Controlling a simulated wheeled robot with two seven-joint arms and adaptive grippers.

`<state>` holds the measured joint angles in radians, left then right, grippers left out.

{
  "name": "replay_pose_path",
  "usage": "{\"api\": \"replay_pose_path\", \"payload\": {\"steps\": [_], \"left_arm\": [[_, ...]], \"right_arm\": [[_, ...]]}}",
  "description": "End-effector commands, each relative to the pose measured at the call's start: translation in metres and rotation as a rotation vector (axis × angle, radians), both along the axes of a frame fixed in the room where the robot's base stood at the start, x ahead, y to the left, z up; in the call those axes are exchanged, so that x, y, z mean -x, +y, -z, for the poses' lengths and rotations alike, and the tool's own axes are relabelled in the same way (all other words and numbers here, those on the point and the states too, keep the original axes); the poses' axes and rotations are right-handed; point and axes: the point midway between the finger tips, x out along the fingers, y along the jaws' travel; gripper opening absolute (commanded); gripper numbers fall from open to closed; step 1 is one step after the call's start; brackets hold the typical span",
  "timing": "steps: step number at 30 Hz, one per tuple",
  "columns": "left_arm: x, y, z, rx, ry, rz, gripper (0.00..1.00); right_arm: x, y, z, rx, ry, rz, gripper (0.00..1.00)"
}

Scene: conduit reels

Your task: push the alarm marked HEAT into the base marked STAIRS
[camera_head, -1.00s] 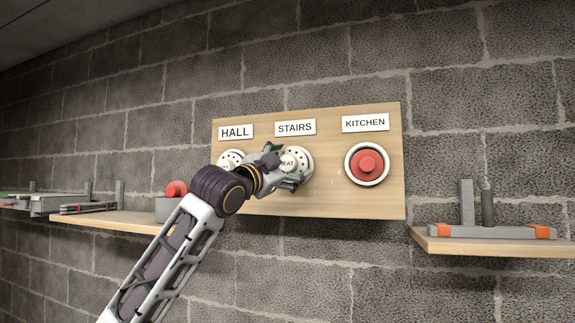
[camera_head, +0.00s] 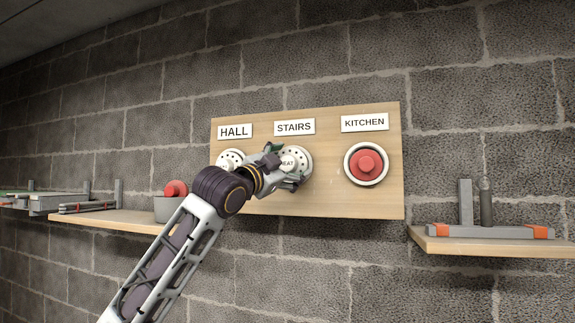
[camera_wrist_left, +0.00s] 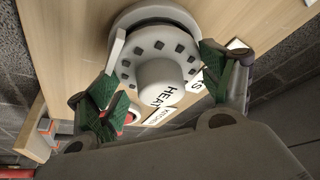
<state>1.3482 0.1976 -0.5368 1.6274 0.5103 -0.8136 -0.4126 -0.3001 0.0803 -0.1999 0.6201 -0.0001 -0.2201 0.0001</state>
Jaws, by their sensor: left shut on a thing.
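The HEAT alarm (camera_head: 301,158) is white and round, with a ring of dark slots and a knob lettered HEAT. It is at the round mount under the STAIRS sign (camera_head: 294,127). My left gripper (camera_head: 284,165) is shut on it. In the left wrist view the alarm (camera_wrist_left: 146,47) lies between the green-padded fingers (camera_wrist_left: 163,65). The pale rim of the STAIRS base (camera_wrist_left: 153,13) shows behind the alarm. I cannot tell whether the alarm is fully seated. My right gripper is not in view.
The wooden board (camera_head: 340,205) also has a white slotted alarm under HALL (camera_head: 235,132), partly behind my wrist, and a red unit in a white ring under KITCHEN (camera_head: 367,164). Shelves flank the board; the left one holds a grey dish with a red piece (camera_head: 175,188).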

Motion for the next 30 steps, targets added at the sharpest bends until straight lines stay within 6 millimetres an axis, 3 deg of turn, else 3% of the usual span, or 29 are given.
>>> {"api": "replay_pose_path", "payload": {"steps": [30], "left_arm": [[-0.0069,-0.0023,-0.0006,0.000,0.000,0.000,0.54]], "right_arm": [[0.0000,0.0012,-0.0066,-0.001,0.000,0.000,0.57]]}}
